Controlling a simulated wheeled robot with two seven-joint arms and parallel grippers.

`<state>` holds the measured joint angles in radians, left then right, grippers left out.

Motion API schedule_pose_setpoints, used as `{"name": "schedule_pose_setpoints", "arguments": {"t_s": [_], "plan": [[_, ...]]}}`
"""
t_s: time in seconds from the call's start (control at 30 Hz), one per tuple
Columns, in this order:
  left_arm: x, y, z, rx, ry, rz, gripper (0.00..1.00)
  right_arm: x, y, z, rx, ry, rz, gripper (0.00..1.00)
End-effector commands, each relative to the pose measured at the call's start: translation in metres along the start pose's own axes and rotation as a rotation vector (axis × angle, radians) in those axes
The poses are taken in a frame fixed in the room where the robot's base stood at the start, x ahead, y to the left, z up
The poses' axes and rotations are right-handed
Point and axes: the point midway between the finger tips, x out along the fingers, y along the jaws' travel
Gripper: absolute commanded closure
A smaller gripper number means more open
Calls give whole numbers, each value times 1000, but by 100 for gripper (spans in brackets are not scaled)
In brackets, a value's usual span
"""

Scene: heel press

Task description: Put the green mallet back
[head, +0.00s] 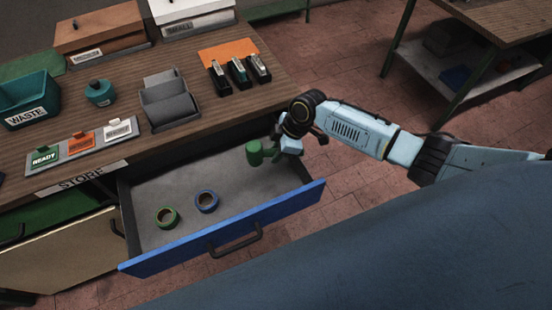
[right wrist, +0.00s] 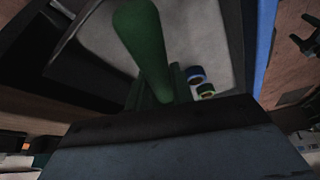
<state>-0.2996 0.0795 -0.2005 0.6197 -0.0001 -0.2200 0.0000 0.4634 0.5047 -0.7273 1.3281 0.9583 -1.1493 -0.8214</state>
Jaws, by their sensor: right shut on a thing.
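The green mallet (head: 254,153) is held by my right gripper (head: 276,147) over the right back part of the open drawer. In the right wrist view its green cylinder (right wrist: 145,45) stands out in front of the gripper, with the drawer floor behind it. My right gripper is shut on the mallet; its fingertips are mostly hidden. The drawer (head: 190,255) is pulled out, with a blue front and a grey floor. I cannot tell whether the mallet touches the drawer. My left gripper is not in view.
A green tape roll (head: 167,217) and a blue tape roll (head: 206,201) lie on the drawer floor. The floor right of them is clear. Several staplers (head: 238,72), a grey holder (head: 168,105) and a teal waste bin (head: 30,95) stand on the bench above.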

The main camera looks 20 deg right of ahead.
Motion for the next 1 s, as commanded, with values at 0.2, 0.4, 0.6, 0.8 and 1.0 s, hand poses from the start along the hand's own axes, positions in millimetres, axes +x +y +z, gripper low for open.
{"name": "schedule_pose_setpoints", "arguments": {"t_s": [0.2, 0.4, 0.6, 0.8, 1.0], "plan": [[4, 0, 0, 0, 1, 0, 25, 29, 0, 11, 2, 1, -1, 100], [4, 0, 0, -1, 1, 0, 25, 32, 0, 12, -1, 2, 1, 100], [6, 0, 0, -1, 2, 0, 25, 34, 0, 13, -1, 1, 1, 100], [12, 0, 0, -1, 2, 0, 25, 40, 0, 15, 0, 1, 1, 100], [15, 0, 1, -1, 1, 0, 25, 44, 0, 17, 0, 1, 1, 100]]}}
